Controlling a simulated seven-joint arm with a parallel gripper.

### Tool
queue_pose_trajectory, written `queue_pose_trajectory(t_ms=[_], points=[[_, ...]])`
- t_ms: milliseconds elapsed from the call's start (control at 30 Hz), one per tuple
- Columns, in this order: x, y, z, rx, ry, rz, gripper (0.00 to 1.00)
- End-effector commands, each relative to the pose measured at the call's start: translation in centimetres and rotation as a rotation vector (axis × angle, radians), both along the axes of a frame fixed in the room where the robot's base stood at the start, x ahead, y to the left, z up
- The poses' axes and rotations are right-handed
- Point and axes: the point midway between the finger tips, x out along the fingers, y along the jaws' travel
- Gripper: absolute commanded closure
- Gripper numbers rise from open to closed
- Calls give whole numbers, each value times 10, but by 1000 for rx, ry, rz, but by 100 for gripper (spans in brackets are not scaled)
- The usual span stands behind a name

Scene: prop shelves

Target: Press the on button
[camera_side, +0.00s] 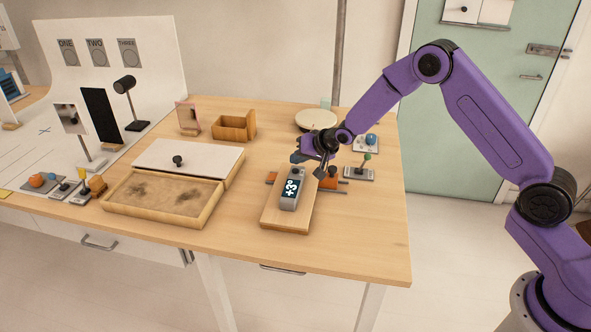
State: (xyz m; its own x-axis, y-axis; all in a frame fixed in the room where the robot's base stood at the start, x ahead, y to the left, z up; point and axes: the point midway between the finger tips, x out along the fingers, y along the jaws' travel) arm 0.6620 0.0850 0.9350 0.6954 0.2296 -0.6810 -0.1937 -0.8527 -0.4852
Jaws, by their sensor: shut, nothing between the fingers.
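No button is legibly marked "on" at this size. A small grey device (290,193) with a lit "+3°" display stands on a wooden board (275,218) near the table's front. My gripper (321,172) is shut and empty, pointing down just behind and to the right of the device; I cannot tell whether it touches anything. A blue dome button (371,139) on a pale plate is behind and to the right of my gripper. An orange piece (332,182) sits close to my fingertips, partly hidden.
A green-knobbed lever (366,160) stands right of my gripper. An open wooden box (234,127) and a round pale disc (316,119) are behind. A sand tray (205,215) with a white lid lies left. The table's front right corner is clear.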

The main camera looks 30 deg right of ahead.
Motion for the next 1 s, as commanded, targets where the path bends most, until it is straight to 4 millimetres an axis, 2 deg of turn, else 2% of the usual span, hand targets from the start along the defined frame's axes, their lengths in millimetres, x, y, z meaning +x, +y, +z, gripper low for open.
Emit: queue_pose_trajectory(t_ms=[500,1000], points=[[-1,1,45,0,-2,1,100],[-2,2,50,-1,0,1,100]])
